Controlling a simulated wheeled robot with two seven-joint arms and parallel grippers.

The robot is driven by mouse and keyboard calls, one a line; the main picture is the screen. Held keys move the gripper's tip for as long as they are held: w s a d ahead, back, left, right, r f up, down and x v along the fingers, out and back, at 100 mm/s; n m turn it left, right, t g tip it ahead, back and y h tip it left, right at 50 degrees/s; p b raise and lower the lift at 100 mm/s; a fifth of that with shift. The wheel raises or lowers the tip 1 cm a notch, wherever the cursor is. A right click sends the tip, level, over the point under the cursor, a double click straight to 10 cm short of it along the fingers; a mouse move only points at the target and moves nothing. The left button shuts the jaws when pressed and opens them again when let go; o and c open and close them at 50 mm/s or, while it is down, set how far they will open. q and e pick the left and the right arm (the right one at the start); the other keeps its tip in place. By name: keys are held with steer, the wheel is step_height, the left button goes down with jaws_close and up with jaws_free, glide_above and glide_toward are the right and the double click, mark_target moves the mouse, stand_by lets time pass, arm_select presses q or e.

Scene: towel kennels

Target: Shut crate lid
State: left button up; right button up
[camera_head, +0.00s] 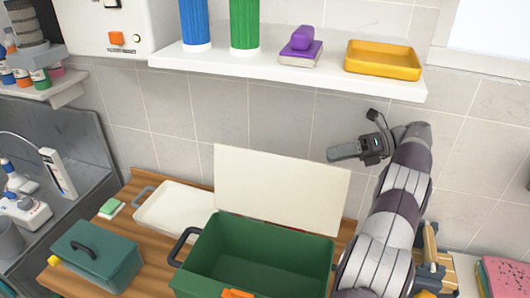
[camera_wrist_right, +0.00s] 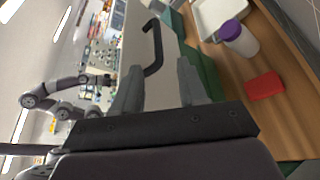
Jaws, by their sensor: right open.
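The green crate (camera_head: 255,253) stands open on the wooden counter, its inside showing no contents. Its lid, a cream panel (camera_head: 280,188), stands up along the crate's back edge, leaning back toward the tiled wall. My right gripper (camera_head: 345,151) is open and empty, beside and above the lid's top right corner. In the right wrist view its two fingers (camera_wrist_right: 160,88) show apart, with a black handle (camera_wrist_right: 153,45) and a green edge (camera_wrist_right: 203,75) beyond them. An arm that looks like my left one shows small at the left there; its jaws are unclear.
A wall shelf (camera_head: 290,72) with a purple-handled brush and yellow tray hangs above. A white tray (camera_head: 150,213) and a teal box (camera_head: 97,255) stand left of the crate. A purple-topped cup (camera_wrist_right: 240,40) and red block (camera_wrist_right: 264,86) show in the wrist view.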

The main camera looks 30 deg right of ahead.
mark_target(292, 165)
steer(key=x, duration=0.7)
steer(key=p+x, duration=0.1)
steer(key=x, duration=0.3)
steer(key=shift+s+a+r, duration=0.15)
steer(key=shift+s+a, duration=0.15)
arm_select(q)
steer(key=shift+s+d+r, duration=0.1)
steer(key=shift+s+r, duration=0.3)
steer(key=shift+r, duration=0.15)
arm_select(e)
steer(key=shift+w+a, duration=0.2)
steer(key=shift+w, duration=0.1)
jaws_close()
